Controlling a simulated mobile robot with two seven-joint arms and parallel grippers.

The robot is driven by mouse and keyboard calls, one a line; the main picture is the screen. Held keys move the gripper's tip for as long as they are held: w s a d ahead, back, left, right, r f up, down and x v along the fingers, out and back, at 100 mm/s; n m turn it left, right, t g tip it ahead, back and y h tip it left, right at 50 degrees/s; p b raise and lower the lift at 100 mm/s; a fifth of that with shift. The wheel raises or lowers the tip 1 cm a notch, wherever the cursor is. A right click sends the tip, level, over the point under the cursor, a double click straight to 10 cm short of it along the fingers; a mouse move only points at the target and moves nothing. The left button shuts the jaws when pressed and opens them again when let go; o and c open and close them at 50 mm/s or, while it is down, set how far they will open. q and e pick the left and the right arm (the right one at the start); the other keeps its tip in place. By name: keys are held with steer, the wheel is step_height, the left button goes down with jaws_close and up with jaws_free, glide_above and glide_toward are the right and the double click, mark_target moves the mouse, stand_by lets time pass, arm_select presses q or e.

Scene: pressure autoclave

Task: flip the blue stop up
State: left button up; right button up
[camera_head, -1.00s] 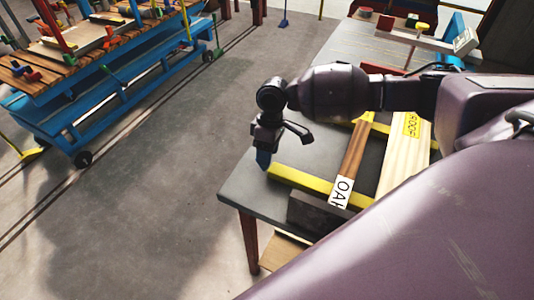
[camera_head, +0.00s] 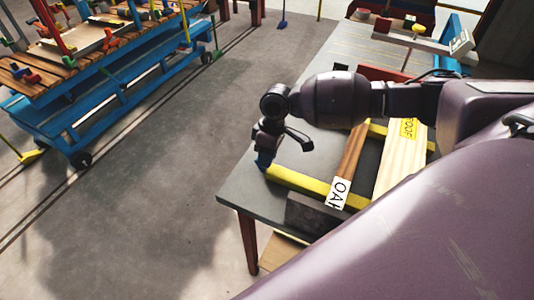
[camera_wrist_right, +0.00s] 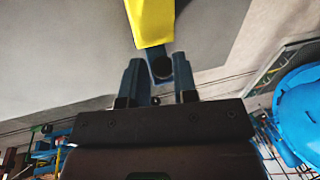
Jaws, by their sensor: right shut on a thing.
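The blue stop (camera_head: 262,162) is at the near left end of the yellow bar (camera_head: 300,180) on the grey table. My right gripper (camera_head: 265,152) reaches down to it from above, and its fingers partly cover it. In the right wrist view the blue stop (camera_wrist_right: 160,66) shows at the end of the yellow bar (camera_wrist_right: 152,22), with a dark round pin on it. There my right gripper's two fingers (camera_wrist_right: 158,80) stand on either side of it, shut on it. The stop's exact tilt is hard to tell. My left gripper is out of view.
A dark wooden board with an "OAK" label (camera_head: 339,192) and a pale board (camera_head: 392,170) lie across the yellow bars. The grey table's (camera_head: 237,190) left edge is close to my gripper. A blue cart (camera_head: 105,115) stands at left across open floor.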

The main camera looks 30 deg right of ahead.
steer(key=shift+s+d+t+y+p, duration=0.1)
steer(key=shift+s+t+y+p, duration=0.45)
steer(key=shift+t+p, duration=0.3)
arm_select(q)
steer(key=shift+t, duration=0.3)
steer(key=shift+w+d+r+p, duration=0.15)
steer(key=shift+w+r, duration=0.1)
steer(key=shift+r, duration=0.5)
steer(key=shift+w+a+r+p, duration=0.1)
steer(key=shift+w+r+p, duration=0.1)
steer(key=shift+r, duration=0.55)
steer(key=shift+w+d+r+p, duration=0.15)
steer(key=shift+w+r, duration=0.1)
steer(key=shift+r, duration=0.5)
arm_select(e)
steer(key=shift+s+d+f+n+t+y, duration=0.2)
steer(key=shift+s+f+n+t+y, duration=0.15)
steer(key=shift+t, duration=0.2)
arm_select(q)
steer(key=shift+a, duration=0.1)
arm_select(e)
steer(key=shift+r, duration=0.1)
steer(key=o, duration=0.8)
steer(key=shift+a, duration=0.1)
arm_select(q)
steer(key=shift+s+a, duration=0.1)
arm_select(e)
steer(key=shift+o, duration=0.2)
